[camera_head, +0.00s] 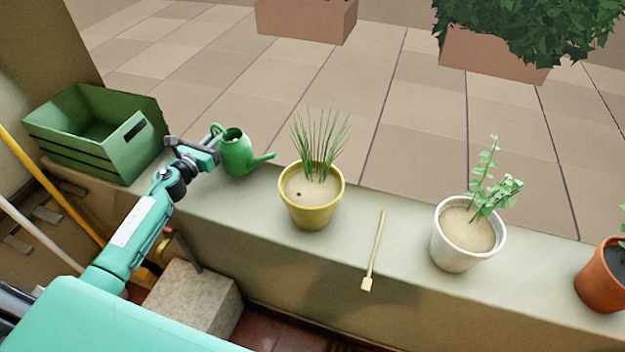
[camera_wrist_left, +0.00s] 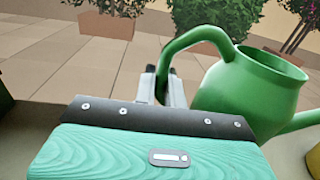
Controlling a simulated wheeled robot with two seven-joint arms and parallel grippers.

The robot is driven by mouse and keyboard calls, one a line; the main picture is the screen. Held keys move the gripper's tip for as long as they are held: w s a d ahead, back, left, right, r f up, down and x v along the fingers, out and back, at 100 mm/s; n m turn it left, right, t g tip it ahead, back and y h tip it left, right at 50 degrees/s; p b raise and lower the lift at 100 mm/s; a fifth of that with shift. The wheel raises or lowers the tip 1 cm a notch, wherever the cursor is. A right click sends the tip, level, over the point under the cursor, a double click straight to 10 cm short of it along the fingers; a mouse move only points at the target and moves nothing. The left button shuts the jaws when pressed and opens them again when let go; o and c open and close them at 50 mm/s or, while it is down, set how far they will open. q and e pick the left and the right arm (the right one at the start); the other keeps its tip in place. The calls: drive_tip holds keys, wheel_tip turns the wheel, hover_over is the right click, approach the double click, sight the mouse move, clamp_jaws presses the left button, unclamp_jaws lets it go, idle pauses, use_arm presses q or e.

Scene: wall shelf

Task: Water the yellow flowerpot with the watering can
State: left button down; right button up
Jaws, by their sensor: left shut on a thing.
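The green watering can (camera_head: 236,153) is upright at the left part of the ledge, its spout pointing right toward the yellow flowerpot. My left gripper (camera_head: 214,140) is shut on the can's handle; in the left wrist view the fingers (camera_wrist_left: 163,88) close around the handle, and the can's body (camera_wrist_left: 245,95) is to their right. I cannot tell whether the can touches the ledge. The yellow flowerpot (camera_head: 311,213) stands on the ledge right of the can, with sandy soil and grassy leaves; its edge also shows in the left wrist view (camera_wrist_left: 314,160). My right gripper is out of view.
A green crate (camera_head: 85,150) is left of my gripper. A small wooden tool (camera_head: 374,250) lies right of the yellow pot, then a white pot (camera_head: 452,247) and a terracotta pot (camera_head: 598,283). Planter boxes (camera_head: 490,57) stand on the paving beyond. A stone block (camera_head: 192,300) is below the ledge.

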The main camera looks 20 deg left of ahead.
sight(212, 127)
use_arm(q)
drive_tip(key=shift+r, duration=0.2)
